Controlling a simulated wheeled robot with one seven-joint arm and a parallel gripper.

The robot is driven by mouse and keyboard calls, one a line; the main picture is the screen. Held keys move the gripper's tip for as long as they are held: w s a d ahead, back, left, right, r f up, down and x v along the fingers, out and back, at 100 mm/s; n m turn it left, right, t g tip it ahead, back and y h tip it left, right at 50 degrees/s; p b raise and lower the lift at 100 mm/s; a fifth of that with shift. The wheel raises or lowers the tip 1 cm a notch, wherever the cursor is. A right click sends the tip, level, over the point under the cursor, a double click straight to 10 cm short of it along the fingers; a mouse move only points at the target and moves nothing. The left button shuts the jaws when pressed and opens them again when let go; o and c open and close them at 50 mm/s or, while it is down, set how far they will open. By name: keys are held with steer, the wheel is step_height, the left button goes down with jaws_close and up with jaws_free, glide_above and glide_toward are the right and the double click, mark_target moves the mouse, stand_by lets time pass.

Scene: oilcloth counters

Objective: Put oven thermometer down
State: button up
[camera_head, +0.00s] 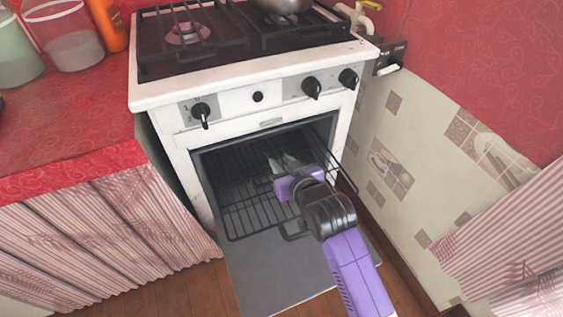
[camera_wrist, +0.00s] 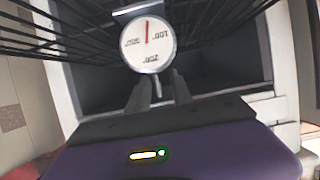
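The oven thermometer (camera_wrist: 148,45) has a round white dial with a red needle. It shows in the wrist view with its numbers upside down. A flat grey piece of it lies at the rack bars; I cannot tell if they touch. A thin stem points toward my gripper. My gripper (camera_wrist: 161,82) has its fingers apart, one on each side of that stem, with gaps showing. In the head view my gripper (camera_head: 286,165) reaches into the open oven (camera_head: 264,122) above the wire rack (camera_head: 250,205). The thermometer cannot be made out clearly there.
The oven door (camera_head: 270,275) hangs open below the rack. The stove top (camera_head: 230,40) holds a metal pot (camera_head: 283,5). A red counter (camera_head: 70,125) stands left, with plastic containers (camera_head: 75,45) and an orange bottle (camera_head: 108,25). A tiled wall (camera_head: 400,160) is close on the right.

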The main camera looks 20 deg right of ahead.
steer(key=p+v, duration=0.3)
steer(key=v, duration=0.8)
steer(key=shift+s, duration=0.25)
steer(key=shift+r, duration=0.1)
steer(key=s+f, duration=0.3)
steer(key=s, duration=0.6)
steer(key=s+r, duration=0.3)
steer(key=s, duration=0.8)
steer(key=s+r+t, duration=0.1)
steer(key=s+r, duration=0.3)
steer(key=s, duration=0.8)
steer(key=shift+s, duration=0.3)
